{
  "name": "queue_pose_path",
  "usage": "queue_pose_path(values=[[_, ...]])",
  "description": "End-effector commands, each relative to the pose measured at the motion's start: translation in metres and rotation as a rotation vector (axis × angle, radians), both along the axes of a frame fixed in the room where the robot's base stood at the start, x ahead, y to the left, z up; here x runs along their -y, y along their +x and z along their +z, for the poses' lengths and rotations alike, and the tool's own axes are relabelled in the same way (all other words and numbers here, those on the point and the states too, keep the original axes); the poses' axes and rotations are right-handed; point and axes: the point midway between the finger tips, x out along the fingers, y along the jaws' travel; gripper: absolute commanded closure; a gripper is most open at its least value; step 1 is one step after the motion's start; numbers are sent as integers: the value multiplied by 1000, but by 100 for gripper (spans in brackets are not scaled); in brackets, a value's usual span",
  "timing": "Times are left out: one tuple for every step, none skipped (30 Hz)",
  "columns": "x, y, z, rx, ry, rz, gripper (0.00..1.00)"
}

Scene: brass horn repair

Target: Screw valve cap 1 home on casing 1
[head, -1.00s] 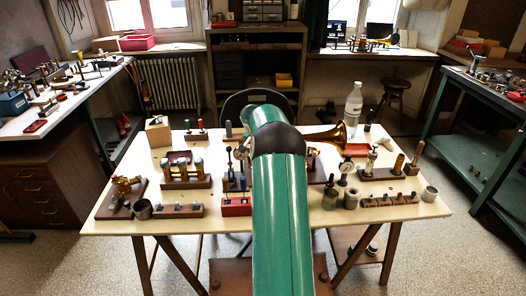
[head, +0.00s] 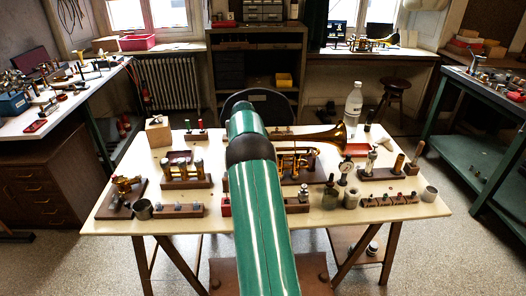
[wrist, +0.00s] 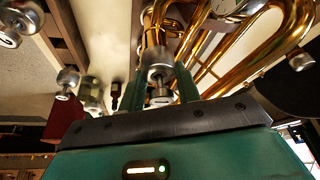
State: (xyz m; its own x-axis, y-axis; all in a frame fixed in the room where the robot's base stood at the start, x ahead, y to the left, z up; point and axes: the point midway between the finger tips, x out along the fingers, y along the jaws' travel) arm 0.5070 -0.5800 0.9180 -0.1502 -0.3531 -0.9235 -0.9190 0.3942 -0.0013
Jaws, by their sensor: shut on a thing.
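In the wrist view my gripper (wrist: 163,74) has its two green fingers closed on a silver knurled valve cap (wrist: 160,73). The cap is in line with a brass casing (wrist: 154,38) of the horn, at its end; I cannot tell whether they touch or how far the cap is threaded. Another silver part (wrist: 160,97) shows between the fingers, nearer my palm. In the head view the brass horn (head: 315,138) lies across the table, its bell to the right. My arm covers part of it and hides my gripper there.
Curved brass tubes (wrist: 285,30) run close to the right of my fingers. The front edge is mostly clear.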

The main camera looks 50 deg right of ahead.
Motion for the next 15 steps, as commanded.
queue_pose_path(values=[[-1,1,-3,-5,1,-74,94],[-1,2,-3,-4,1,-122,94],[-1,1,-3,-5,1,-182,94],[-1,1,-3,-4,2,-222,94],[0,0,-3,-4,2,-253,94],[0,0,-2,-3,2,-285,94],[-1,0,-2,-3,3,-304,94],[-1,0,-2,-3,4,-316,94],[-1,0,-2,-2,3,-324,94],[-1,0,-2,-2,3,-327,94],[-1,0,-2,-2,3,-327,94],[-1,0,-2,-2,3,-326,94],[-1,0,-2,-2,4,-325,94],[-1,0,-2,-2,4,-325,94],[-1,0,-2,-3,4,-324,65]])
